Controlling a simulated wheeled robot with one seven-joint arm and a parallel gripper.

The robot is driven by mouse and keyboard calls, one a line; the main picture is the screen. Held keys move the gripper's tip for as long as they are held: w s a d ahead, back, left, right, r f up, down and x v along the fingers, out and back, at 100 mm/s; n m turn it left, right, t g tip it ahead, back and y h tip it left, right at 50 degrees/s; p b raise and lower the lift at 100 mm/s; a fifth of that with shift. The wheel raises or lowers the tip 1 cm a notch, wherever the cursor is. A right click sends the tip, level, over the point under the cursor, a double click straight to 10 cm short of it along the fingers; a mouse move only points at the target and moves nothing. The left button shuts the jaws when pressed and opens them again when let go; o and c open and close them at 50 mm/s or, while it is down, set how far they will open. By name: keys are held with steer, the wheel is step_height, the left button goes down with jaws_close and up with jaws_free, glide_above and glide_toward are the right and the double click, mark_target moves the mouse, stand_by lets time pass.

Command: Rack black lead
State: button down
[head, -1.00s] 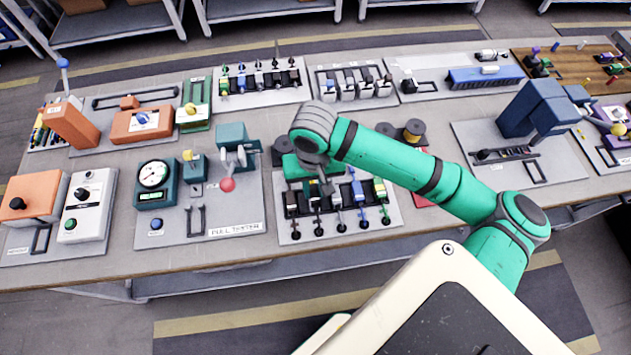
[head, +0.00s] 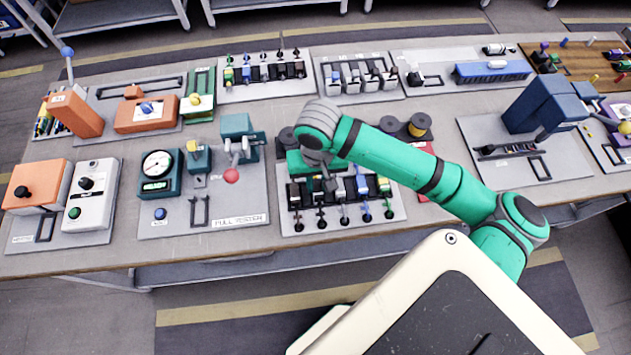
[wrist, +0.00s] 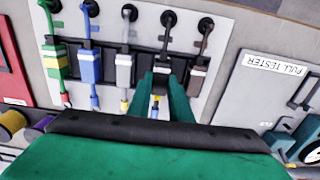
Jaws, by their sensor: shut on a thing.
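The front lead rack (head: 397,210) is a pale plate with a row of coloured leads hanging in dark slots. My gripper (wrist: 164,98) points down over this rack, its two green fingers closed around a dark lead, which looks like the black lead (wrist: 161,68). That lead stands in line with its neighbours, at or just over its slot; its lower end is mostly hidden by the fingers. Another dark lead (wrist: 199,72) with a pale band is beside it. Grey, blue and green leads stand on the other side. In the head view my wrist partly hides the rack.
The pull tester (head: 260,205), with its gauge and red-knobbed lever, stands left of the rack. A second lead rack (head: 270,92) is at the back. The table's front edge is just before the rack.

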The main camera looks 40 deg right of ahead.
steer(key=shift+s, duration=0.15)
steer(key=shift+w, duration=0.3)
stand_by(0.6)
steer(key=shift+s+d, duration=0.1)
steer(key=shift+s, duration=0.1)
stand_by(0.5)
steer(key=shift+w+a, duration=0.1)
steer(key=shift+a, duration=0.1)
steer(key=shift+f, duration=0.6)
stand_by(0.6)
steer(key=c, duration=1.5)
jaws_free()
steer(key=shift+w, duration=0.1)
steer(key=shift+c, duration=0.2)
